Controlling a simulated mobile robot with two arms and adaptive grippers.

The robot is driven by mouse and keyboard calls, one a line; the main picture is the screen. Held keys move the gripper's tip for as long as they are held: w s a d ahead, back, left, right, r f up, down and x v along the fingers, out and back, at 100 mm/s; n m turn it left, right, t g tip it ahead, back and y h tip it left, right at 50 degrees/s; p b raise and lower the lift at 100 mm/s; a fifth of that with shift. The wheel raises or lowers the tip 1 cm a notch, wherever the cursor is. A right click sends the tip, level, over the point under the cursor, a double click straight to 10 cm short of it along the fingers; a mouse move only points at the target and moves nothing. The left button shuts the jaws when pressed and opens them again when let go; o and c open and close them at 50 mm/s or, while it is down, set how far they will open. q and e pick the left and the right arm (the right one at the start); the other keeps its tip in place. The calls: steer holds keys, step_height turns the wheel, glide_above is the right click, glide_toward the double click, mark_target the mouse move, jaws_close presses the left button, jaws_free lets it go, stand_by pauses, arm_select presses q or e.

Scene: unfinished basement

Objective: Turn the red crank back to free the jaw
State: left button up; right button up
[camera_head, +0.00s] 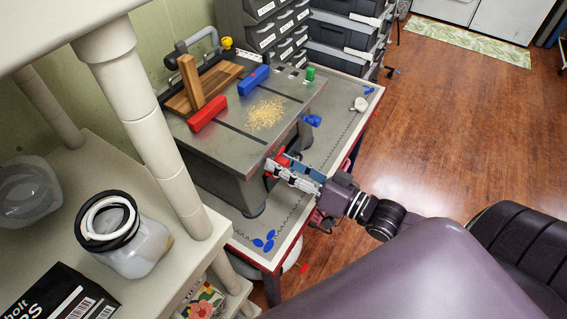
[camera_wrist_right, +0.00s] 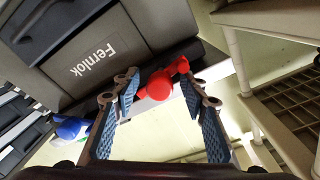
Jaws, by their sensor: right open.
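The red crank (camera_wrist_right: 161,86) shows in the right wrist view, with a round red knob and a short red arm running up and right. In the head view a little of its red (camera_head: 281,161) shows at the machine's front side, partly hidden by my gripper. My right gripper (camera_head: 283,169) is open at the crank. In the wrist view its blue-padded fingertips (camera_wrist_right: 160,92) stand either side of the red knob, with gaps visible; I cannot tell whether either touches. I cannot tell which part is the jaw. My left gripper is not in view.
The grey machine (camera_head: 225,152) carries a red block (camera_head: 207,114), a blue block (camera_head: 254,80), wood (camera_head: 190,82) and sawdust (camera_head: 266,113). A blue knob (camera_head: 312,120) is near my gripper. Shelves with a jar (camera_head: 135,245) stand at left. Open floor (camera_head: 450,130) lies right.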

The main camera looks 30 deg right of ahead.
jaws_close()
stand_by(0.3)
steer(key=shift+n, duration=0.3)
steer(key=n+p, duration=0.2)
steer(key=n, duration=0.1)
steer(key=n+p, duration=0.1)
steer(key=n, duration=0.5)
steer(key=shift+f, duration=0.15)
steer(key=n, duration=0.3)
steer(key=shift+y+p, duration=0.3)
steer(key=shift+y, duration=0.1)
steer(key=n, duration=0.3)
steer(key=shift+d+n, duration=0.1)
steer(key=shift+n, duration=0.3)
steer(key=n, duration=0.6)
steer(key=shift+y, duration=0.3)
